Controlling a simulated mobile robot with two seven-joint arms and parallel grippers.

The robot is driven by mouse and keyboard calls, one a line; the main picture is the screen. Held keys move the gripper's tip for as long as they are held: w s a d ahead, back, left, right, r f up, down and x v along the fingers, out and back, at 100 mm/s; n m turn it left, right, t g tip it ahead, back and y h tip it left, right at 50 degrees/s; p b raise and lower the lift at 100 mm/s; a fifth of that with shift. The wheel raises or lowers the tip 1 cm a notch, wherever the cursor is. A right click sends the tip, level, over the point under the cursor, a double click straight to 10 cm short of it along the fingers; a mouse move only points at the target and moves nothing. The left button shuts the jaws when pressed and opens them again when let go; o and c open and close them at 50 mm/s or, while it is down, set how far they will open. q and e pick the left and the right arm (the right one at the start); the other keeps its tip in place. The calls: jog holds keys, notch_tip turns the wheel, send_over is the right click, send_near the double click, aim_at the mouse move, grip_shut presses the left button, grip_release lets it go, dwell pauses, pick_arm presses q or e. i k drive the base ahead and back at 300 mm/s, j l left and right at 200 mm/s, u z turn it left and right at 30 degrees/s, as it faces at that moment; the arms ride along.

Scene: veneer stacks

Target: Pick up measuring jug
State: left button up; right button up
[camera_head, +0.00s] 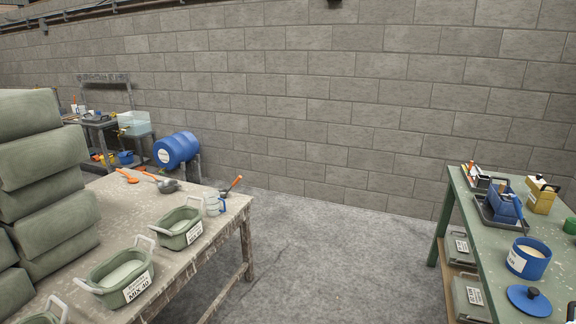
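A small clear jug with a blue handle (214,205), which looks like the measuring jug, stands upright on the worn table (100,195) at the left. It is near the table's right edge, just behind a green tub with a label (180,228). Its handle is on its right side. Neither of my grippers shows in the head view.
A second green tub (122,274), a metal ladle (168,185) and orange-handled tools share the left table. Green sacks (40,140) are stacked at its left. A green bench (490,235) at right holds a blue pot (528,259). The concrete floor (340,250) between is clear.

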aim_at(216, 204)
jog(key=i+l+u, duration=0.15)
jog(key=i, duration=0.65)
jog(key=i+l+u, duration=0.1)
jog(key=i, duration=0.65)
jog(key=i+l+u, duration=0.1)
jog(key=i+u, duration=0.2)
jog(key=u, duration=0.15)
jog(key=i+l+u, duration=0.2)
jog(key=u, duration=0.2)
jog(key=i+l+u, duration=0.55)
jog(key=l+u, duration=0.15)
jog(key=u, duration=0.2)
jog(key=i+l+u, duration=0.15)
jog(key=l+u, duration=0.25)
